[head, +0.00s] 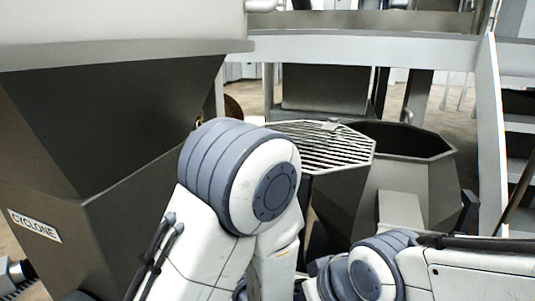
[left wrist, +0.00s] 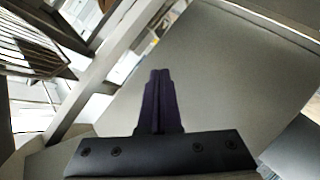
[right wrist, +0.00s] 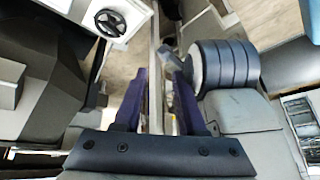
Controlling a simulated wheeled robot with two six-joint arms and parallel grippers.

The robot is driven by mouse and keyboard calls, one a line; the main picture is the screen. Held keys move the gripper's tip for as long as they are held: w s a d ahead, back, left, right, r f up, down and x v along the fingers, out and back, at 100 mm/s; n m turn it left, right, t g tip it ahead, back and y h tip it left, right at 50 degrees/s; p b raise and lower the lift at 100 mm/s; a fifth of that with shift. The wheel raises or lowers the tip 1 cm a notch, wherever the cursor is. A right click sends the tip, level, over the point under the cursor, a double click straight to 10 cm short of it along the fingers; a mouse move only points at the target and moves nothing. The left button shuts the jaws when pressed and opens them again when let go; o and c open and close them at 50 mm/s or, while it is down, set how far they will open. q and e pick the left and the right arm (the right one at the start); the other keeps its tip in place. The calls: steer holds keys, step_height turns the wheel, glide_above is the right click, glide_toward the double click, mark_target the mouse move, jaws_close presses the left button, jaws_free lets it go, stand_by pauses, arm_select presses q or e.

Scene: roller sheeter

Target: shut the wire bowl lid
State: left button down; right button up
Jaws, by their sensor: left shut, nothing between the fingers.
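The wire bowl lid (head: 318,145), a flat pale grille of parallel bars, sits level in the head view, out to the left of the bowl mouth. The dark octagonal bowl (head: 418,180) stands to its right with much of its mouth uncovered. A barred grille, likely the lid, shows at the upper left of the left wrist view (left wrist: 30,42). My left gripper (left wrist: 158,75) is shut and empty, in front of a plain grey panel and apart from the grille. My right gripper (right wrist: 162,75) has its fingers apart with nothing clearly held. Both grippers are hidden in the head view.
A large grey hopper (head: 95,130) labelled CYCLONE fills the left of the head view. A white frame post (head: 490,140) stands right of the bowl. My arm links cover the lower middle. A handwheel (right wrist: 110,22) shows in the right wrist view.

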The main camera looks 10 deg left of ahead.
steer(key=shift+o, duration=1.3)
steer(key=s+d+f+n+g+h, duration=0.1)
steer(key=s+d+f+g+h, duration=0.2)
steer(key=s, duration=0.8)
step_height(320, 180, down, 2)
steer(key=d+g, duration=0.2)
steer(key=shift+s+d, duration=0.3)
steer(key=shift+d, duration=0.05)
steer(key=shift+w+a+r, duration=0.25)
steer(key=shift+w+a, duration=0.05)
steer(key=shift+w, duration=0.05)
